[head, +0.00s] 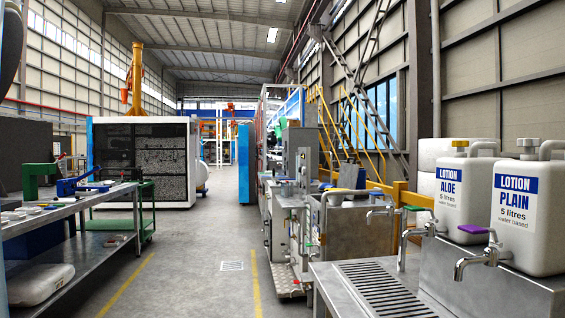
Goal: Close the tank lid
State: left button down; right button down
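A grey metal box-like tank (362,238) stands right of the middle, behind the lotion counter. A greyish panel (348,176) rises above its far side; I cannot tell whether it is the tank's lid or part of something behind. The tank's top opening is too small and too much covered by pipes to make out. Neither of my grippers is in view.
A metal counter with a drain grate (385,288) fills the right front, with taps and two white lotion containers (465,190). A workbench (70,205) with tools lines the left. The grey floor aisle (190,240) between is clear.

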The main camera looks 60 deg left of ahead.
aim_at(348, 174)
jog(key=u, duration=1.35)
jog(key=i+j, duration=0.15)
jog(key=j, duration=0.2)
jog(key=i+j, duration=0.15)
jog(key=j, duration=0.2)
jog(key=i+j+u, duration=0.2)
jog(key=i+j, duration=0.15)
jog(key=i, duration=0.15)
jog(key=i+j+u, duration=0.2)
jog(key=i, duration=0.3)
jog(key=i+j+u, duration=0.15)
jog(key=i, duration=0.35)
jog(key=i+j+u, duration=0.2)
jog(key=i, duration=0.3)
jog(key=i+z, duration=0.25)
jog(key=i, duration=0.3)
jog(key=i+j+z, duration=0.2)
jog(key=i, duration=0.3)
jog(key=i+j+z, duration=0.25)
jog(key=i, duration=0.3)
jog(key=l, duration=0.1)
